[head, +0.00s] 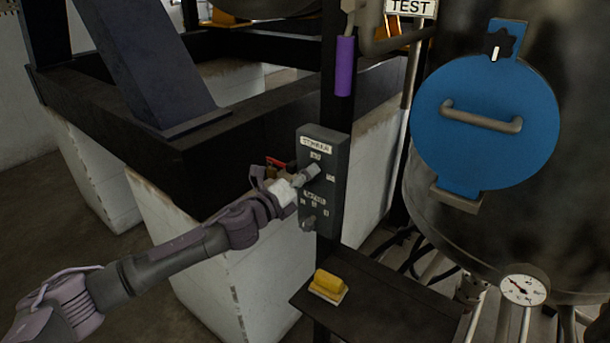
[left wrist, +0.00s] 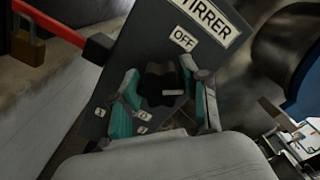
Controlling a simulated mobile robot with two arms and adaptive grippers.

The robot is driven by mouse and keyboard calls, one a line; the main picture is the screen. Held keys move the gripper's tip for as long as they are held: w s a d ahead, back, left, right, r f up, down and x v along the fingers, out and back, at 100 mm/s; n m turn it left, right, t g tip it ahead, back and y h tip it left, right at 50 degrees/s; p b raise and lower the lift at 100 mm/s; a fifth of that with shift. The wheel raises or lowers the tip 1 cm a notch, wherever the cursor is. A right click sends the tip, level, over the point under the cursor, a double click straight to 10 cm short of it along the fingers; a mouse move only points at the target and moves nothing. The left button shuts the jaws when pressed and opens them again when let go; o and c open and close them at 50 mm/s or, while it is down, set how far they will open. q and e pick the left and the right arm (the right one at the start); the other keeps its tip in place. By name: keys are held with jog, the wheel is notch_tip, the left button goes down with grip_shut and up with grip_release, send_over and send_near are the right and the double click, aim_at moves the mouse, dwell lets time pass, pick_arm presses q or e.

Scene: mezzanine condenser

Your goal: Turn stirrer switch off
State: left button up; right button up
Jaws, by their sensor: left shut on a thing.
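The grey stirrer control box (head: 335,170) is fixed to a dark post in the middle of the head view, with a STIRRER label near its top. The left wrist view shows the box tilted (left wrist: 150,30), with an OFF label (left wrist: 183,39) above the black stirrer switch (left wrist: 155,82). A pale mark shows on the switch's right side. My left gripper (head: 308,174) reaches the box from the left. Its teal-padded fingers (left wrist: 160,92) are shut on the switch, one on each side. The gripper hides part of the panel. My right gripper is out of view.
A lower knob (head: 308,222) sits on the same box. A red handle (head: 276,163) is close by on the left, with a padlock (left wrist: 28,45) near it. A yellow block (head: 329,284) lies on a dark shelf below. A blue round hatch (head: 485,150) is at right.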

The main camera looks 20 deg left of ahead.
pick_arm(q)
jog(key=n+p, duration=0.1)
jog(key=n, duration=0.4)
jog(key=shift+n, duration=0.3)
jog(key=n+p, duration=0.1)
jog(key=n, duration=0.4)
jog(key=shift+f+p, duration=0.2)
jog(key=shift+p, duration=0.15)
jog(key=o, duration=1.1)
jog(key=shift+o, duration=0.2)
jog(key=v, duration=1.2)
